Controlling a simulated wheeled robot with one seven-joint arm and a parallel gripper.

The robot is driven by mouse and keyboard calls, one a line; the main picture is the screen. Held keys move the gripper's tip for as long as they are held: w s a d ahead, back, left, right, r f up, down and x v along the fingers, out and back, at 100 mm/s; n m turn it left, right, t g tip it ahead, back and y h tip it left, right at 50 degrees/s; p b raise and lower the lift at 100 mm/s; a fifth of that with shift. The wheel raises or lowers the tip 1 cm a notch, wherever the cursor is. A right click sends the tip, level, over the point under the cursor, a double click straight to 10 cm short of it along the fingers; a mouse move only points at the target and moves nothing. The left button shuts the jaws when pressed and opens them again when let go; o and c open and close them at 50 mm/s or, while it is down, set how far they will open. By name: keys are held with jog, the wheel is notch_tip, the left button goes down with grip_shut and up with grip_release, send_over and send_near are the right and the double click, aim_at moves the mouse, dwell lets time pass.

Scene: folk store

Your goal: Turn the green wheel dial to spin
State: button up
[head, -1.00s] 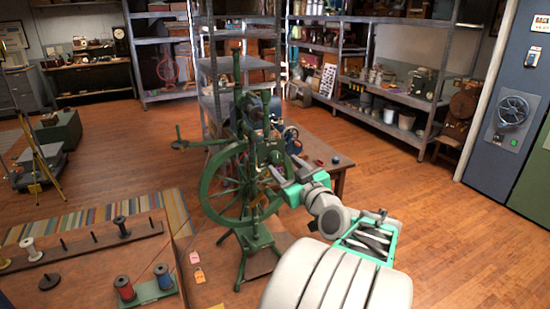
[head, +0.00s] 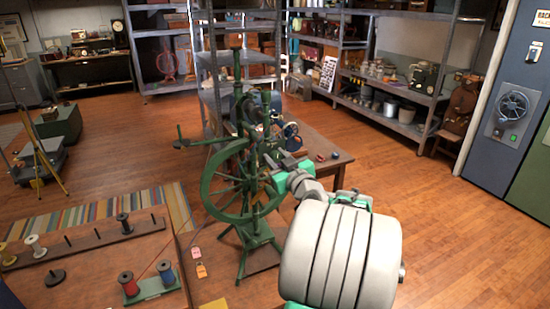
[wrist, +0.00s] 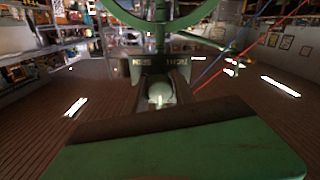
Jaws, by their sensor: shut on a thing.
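The green wheel (head: 217,183) is a large spoked ring on an upright green spinning-wheel stand (head: 243,262) in the head view. In the wrist view, part of the green wheel's curved rim (wrist: 203,14) shows at the top. My gripper (head: 283,163) is at the right side of the stand, close to the wheel's hub area. In the wrist view its jaws (wrist: 161,78) are close around a small pale part beside a green post (wrist: 159,22). My gripper is shut on part of the spinning wheel; exactly which part is hard to tell.
A wooden table (head: 325,150) stands behind the stand. A spool board (head: 80,243) and a red spool (head: 128,285) are at the lower left. Metal shelves (head: 395,88) line the back. The wooden floor at right (head: 440,215) is clear.

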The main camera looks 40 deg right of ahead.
grip_shut()
